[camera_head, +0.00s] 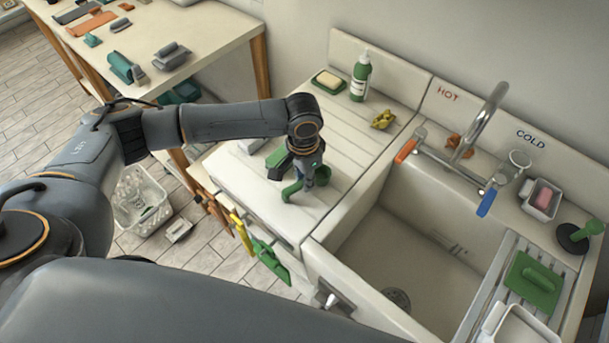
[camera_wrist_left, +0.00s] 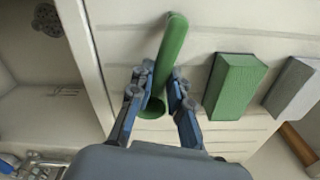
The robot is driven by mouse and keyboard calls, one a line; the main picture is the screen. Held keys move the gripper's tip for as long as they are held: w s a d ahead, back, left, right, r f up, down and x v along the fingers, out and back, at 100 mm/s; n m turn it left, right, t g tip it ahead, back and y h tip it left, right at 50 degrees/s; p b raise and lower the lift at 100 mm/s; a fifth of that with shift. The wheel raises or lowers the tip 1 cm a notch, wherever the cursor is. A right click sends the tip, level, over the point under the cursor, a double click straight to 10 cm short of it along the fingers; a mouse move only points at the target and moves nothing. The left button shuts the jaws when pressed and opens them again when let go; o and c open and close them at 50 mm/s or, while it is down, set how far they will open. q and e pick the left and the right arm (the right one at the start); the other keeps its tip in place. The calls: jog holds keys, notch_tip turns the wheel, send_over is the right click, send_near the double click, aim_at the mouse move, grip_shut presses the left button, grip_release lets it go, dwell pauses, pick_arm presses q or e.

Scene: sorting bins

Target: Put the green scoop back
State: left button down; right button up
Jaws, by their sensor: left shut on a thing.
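The green scoop (camera_head: 290,191) is at my left gripper (camera_head: 307,180), over the white ribbed drainboard left of the sink. In the left wrist view the scoop's long handle (camera_wrist_left: 172,45) points up the picture, and its round cup is between the fingers of the left gripper (camera_wrist_left: 158,92). The left gripper is shut on the scoop. The gripper hides part of the cup. I cannot tell whether the scoop touches the drainboard. My right gripper is not in view.
A green block (camera_wrist_left: 236,84) and a grey block (camera_wrist_left: 294,88) lie beside the scoop. A green bottle (camera_head: 360,78) and soap dish (camera_head: 329,82) stand at the back. Yellow (camera_head: 241,234) and green (camera_head: 270,260) tools hang at the front edge. The sink (camera_head: 400,250) is right.

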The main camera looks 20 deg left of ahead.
pick_arm(q)
jog(key=shift+f, duration=0.15)
jog(key=c, duration=1.2)
grip_release()
